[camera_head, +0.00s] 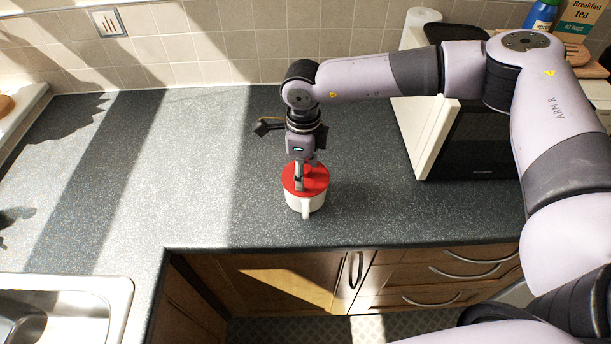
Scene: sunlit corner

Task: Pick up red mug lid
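The red mug lid (319,183) is on top of a white mug (292,202) on the grey worktop. The mug is upright with its handle facing the front. My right gripper (305,175) points down from above, with its fingers at the lid's central knob. The fingers hide part of the knob, so I cannot tell whether they are closed on it. The lid looks level and seated on the mug's rim. My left gripper is not in view.
A microwave (480,145) stands right of the mug, behind my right arm. A sink (118,292) is at front left. The worktop (200,170) left of the mug is clear.

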